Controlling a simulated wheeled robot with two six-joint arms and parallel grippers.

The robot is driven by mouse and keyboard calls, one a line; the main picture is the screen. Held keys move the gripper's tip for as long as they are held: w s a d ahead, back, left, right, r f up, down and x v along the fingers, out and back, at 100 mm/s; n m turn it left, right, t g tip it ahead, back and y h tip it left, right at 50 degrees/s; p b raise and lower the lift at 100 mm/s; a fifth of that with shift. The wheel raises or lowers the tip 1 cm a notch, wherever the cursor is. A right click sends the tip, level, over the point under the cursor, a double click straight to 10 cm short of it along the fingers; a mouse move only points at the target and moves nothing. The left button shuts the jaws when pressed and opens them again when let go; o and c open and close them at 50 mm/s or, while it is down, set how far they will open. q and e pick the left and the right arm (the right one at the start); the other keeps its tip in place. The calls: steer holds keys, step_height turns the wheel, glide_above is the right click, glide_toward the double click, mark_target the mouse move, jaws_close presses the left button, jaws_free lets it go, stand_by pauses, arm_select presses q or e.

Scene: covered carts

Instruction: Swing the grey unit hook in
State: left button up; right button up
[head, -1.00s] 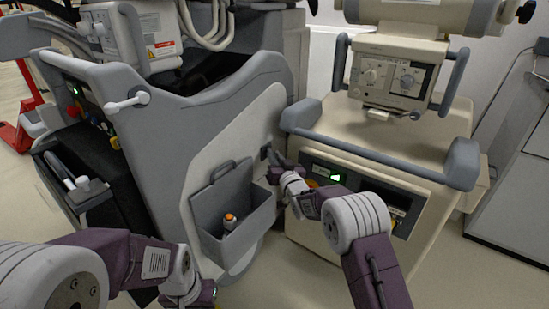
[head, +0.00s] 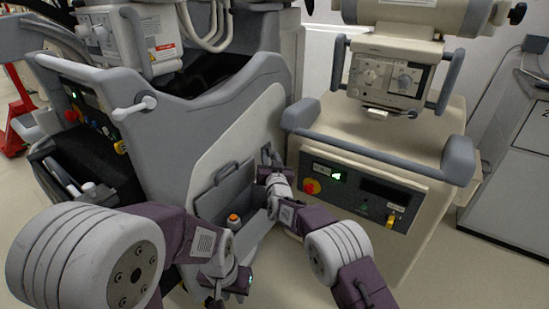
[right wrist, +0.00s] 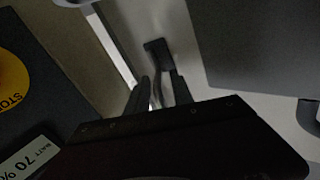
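The grey unit (head: 200,105) stands at left centre in the head view, with a pale side panel. Its hook, a small dark piece (head: 265,151), is on that panel near the beige unit. In the right wrist view the hook's dark block (right wrist: 157,52) lies just ahead of the fingertips. My right gripper (head: 271,163) is at the hook; in the right wrist view its two fingers (right wrist: 158,85) stand apart, with a thin curved piece between them. Contact cannot be told. My left gripper (head: 216,301) is low at the bottom edge, fingers barely visible.
A beige unit (head: 345,140) with a control panel stands close on the right, leaving a narrow gap. A grey side bin (head: 225,190) with an orange-topped bottle (head: 233,221) lies below the hook. A cabinet (head: 510,165) stands far right.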

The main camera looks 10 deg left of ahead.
stand_by(0.3)
steer(key=shift+s+d, duration=0.1)
steer(key=shift+s, duration=0.15)
steer(key=p+v, duration=0.2)
steer(key=v, duration=0.4)
steer(key=shift+s+r, duration=0.1)
steer(key=shift+s, duration=0.2)
steer(key=b+v, duration=0.1)
steer(key=b, duration=0.2)
steer(key=shift+s+d+f, duration=0.2)
steer(key=shift+s, duration=0.15)
steer(key=shift+s+r, duration=0.1)
steer(key=shift+r, duration=0.05)
